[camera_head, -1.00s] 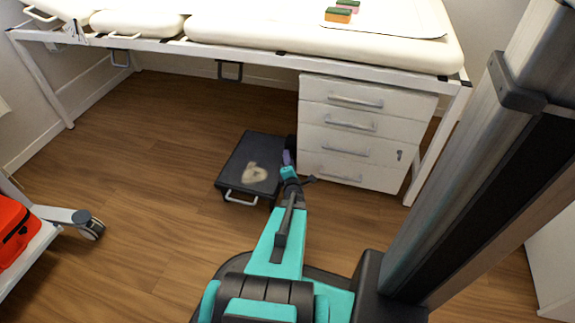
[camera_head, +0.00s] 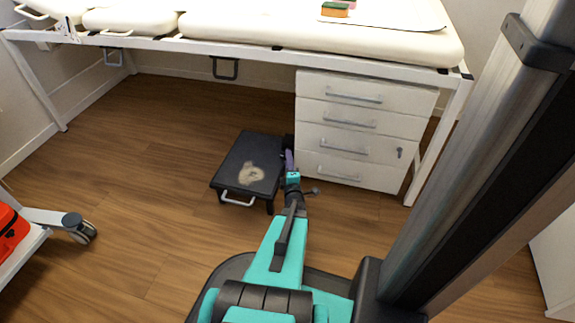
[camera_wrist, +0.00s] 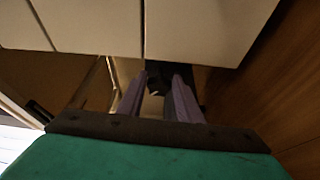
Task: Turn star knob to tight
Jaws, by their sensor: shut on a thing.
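A small dark piece (camera_wrist: 157,76), which seems to be the star knob, sits between the tips of my gripper (camera_wrist: 157,88) in the wrist view. Its lobes and any marking for tight are too dark and small to make out. The two purple-grey fingers are shut on it from both sides. In the head view my gripper (camera_head: 289,161) reaches low down, between the black step stool and the white drawer unit. The knob cannot be made out clearly there, beside the fingers and the dark shapes around them.
The black step stool (camera_head: 231,178) stands just left of my gripper. The white drawer unit (camera_head: 365,135) is close on the right, under the cream couch (camera_head: 330,38). A wheeled stand with a red case (camera_head: 10,232) is at far left. The wooden floor between is clear.

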